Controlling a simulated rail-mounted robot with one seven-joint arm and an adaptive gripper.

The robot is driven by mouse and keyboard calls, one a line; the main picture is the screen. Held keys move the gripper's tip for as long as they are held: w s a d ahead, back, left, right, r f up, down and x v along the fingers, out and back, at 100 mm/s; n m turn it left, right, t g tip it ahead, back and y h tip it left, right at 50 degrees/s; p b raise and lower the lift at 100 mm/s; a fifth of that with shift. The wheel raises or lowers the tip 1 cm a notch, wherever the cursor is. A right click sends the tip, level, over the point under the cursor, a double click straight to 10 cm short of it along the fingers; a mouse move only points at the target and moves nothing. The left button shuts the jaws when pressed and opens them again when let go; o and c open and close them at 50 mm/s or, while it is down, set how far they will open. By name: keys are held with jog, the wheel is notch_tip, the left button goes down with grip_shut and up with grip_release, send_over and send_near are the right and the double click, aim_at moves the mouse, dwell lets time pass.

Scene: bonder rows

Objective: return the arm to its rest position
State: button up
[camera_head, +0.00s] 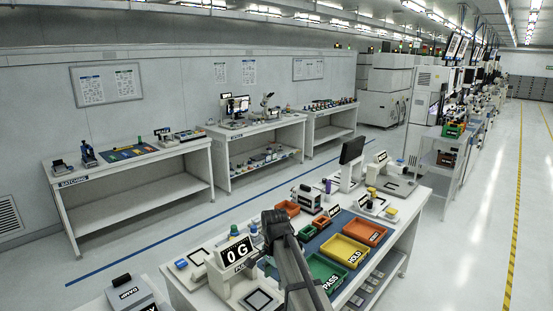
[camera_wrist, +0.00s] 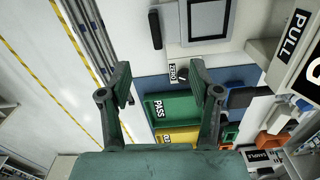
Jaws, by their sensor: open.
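My gripper (camera_wrist: 160,80) shows in the wrist view with its two dark fingers spread wide apart. It is open, and nothing is held between the fingers. Beyond the fingers lie the green PASS tray (camera_wrist: 181,107) and part of the yellow tray (camera_wrist: 163,138), on a blue mat. In the head view my dark arm reaches over the front workbench, left of the green PASS tray (camera_head: 318,265). I cannot make out the fingertips in that view.
A PULL-labelled machine (camera_wrist: 285,60) stands at right in the wrist view. The aisle floor (camera_head: 490,200) is clear.

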jog(key=s+d+f+n, duration=0.5)
jog(key=s+d+f, duration=0.4)
jog(key=s+f, duration=0.25)
jog(key=s+d+f+n, duration=0.5)
jog(key=s+d+f, duration=0.3)
jog(key=s+f, duration=0.35)
jog(key=s+f+g+b, duration=0.6)
jog(key=s+f+b, duration=0.4)
jog(key=s+f, duration=1.8)
jog(key=shift+f+g, duration=0.4)
jog(key=shift+f, duration=0.2)
